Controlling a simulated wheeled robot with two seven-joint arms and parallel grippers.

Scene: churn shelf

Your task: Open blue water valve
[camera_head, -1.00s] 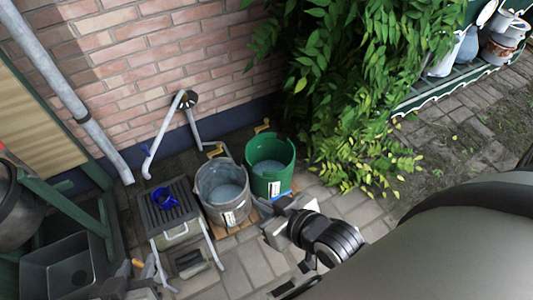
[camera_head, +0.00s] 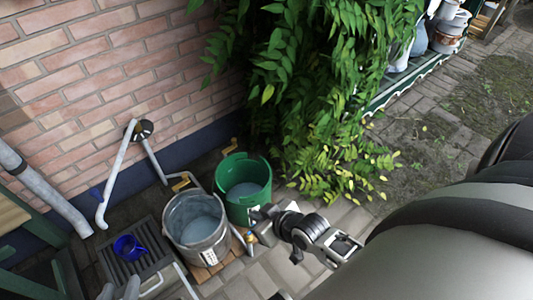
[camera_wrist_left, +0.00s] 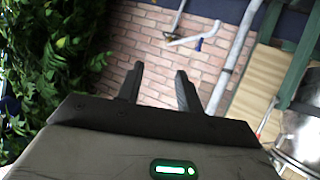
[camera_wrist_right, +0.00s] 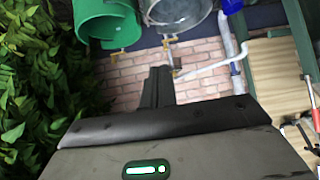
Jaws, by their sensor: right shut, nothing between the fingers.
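A small blue handle (camera_head: 97,193), which looks like the valve, sits beside the lower end of a bent grey pipe (camera_head: 115,172) on the brick wall. It also shows in the left wrist view (camera_wrist_left: 199,44). Its exact setting is too small to tell. My right gripper (camera_head: 260,220) is shut and empty, in front of the green bucket and well right of the handle. Its closed fingers show in the right wrist view (camera_wrist_right: 157,88). My left gripper (camera_head: 118,287) shows only at the bottom left edge, below the handle. Its fingers are apart and empty in the left wrist view (camera_wrist_left: 158,85).
A green bucket (camera_head: 231,208) and a grey bucket (camera_head: 178,243), both with water, stand by the wall. A blue cup (camera_head: 129,247) sits on a dark slatted stand (camera_head: 103,262). Yellow taps (camera_head: 180,182) are above the buckets. Leafy vines (camera_head: 300,90) hang to the right.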

